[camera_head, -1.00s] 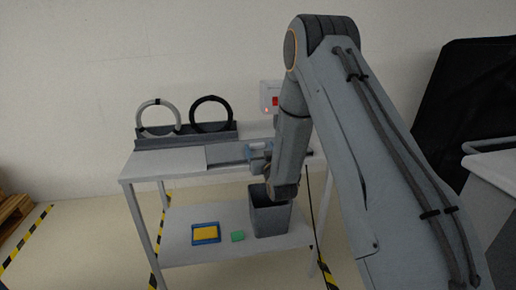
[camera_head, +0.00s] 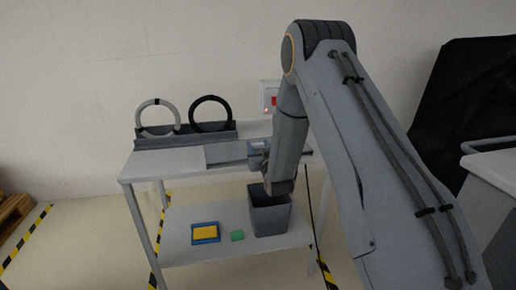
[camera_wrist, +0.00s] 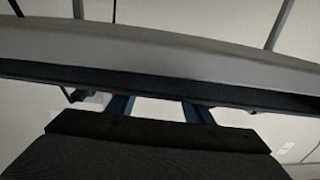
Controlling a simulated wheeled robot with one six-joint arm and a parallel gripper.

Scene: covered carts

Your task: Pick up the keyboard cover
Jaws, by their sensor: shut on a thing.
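The keyboard cover (camera_head: 225,153) is a long pale grey piece at the right part of the cart's top. My gripper (camera_head: 256,155) is at its near side, shut on it; my arm hides much of its right part. In the wrist view the cover (camera_wrist: 160,55) spans the whole width as a pale bar with a dark lower edge. The two blue fingers of my gripper (camera_wrist: 158,108) reach up to that edge. The fingertips' contact is hidden. I cannot tell whether the cover is clear of the top.
A dark rack (camera_head: 185,139) with a pale ring (camera_head: 160,133) and a black ring (camera_head: 229,112) stands at the back of the cart top (camera_head: 150,164).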

